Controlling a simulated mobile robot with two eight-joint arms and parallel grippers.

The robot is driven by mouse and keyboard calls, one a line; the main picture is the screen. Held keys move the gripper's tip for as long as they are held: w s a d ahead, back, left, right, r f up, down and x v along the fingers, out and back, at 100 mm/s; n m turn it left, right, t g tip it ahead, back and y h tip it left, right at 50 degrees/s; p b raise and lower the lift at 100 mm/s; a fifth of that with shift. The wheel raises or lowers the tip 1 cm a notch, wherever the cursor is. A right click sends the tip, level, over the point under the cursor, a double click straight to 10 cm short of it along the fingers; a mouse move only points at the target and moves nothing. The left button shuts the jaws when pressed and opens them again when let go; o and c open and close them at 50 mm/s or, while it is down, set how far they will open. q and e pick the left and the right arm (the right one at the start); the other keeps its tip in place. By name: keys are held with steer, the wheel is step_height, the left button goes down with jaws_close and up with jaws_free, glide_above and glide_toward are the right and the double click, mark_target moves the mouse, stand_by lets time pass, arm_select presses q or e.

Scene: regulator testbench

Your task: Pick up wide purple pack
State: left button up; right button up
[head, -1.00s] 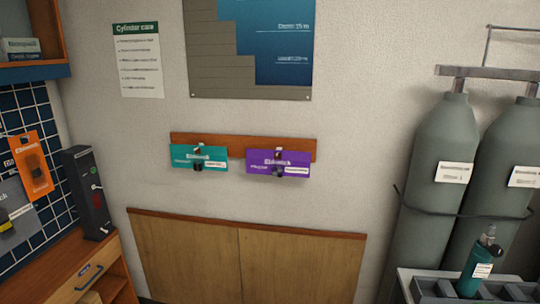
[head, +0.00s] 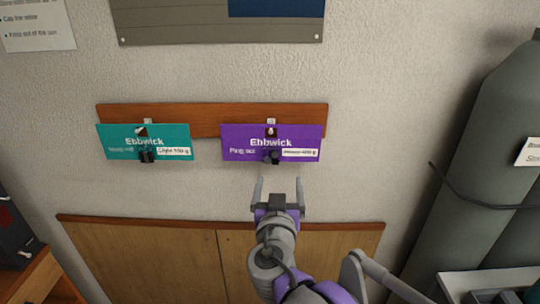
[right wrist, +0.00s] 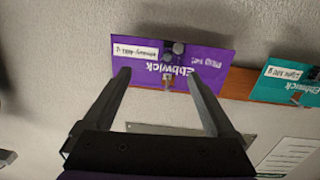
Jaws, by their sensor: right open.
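The wide purple pack (head: 240,144) hangs from a hook on the wooden wall rail, on the right. It reads "Ebbwick" and has a white label at its lower right and a small dark part at its lower middle. My right gripper (head: 280,187) is open and empty, just below the pack in the head view and apart from it. In the right wrist view the purple pack (right wrist: 210,60) appears upside down, beyond and between the open fingertips (right wrist: 157,75). My left gripper is not in view.
A teal pack (head: 120,142) hangs left of the purple one on the same wooden rail (head: 210,118), with a gap between; it also shows in the right wrist view (right wrist: 275,85). Wood panelling (head: 150,255) lies below. Grey cylinders (head: 490,150) stand at the right.

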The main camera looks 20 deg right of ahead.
mark_target(271, 152)
steer(key=shift+t+y, duration=0.3)
steer(key=shift+t, duration=0.2)
steer(key=x, duration=0.3)
steer(key=a+r+x, duration=0.1)
steer(key=x, duration=0.3)
steer(key=a+x, duration=0.1)
steer(key=x, duration=0.3)
steer(key=shift+w+r+b, duration=0.2)
steer(key=shift+b, duration=0.2)
steer(key=shift+s, duration=0.1)
steer(key=shift+c, duration=0.3)
jaws_close()
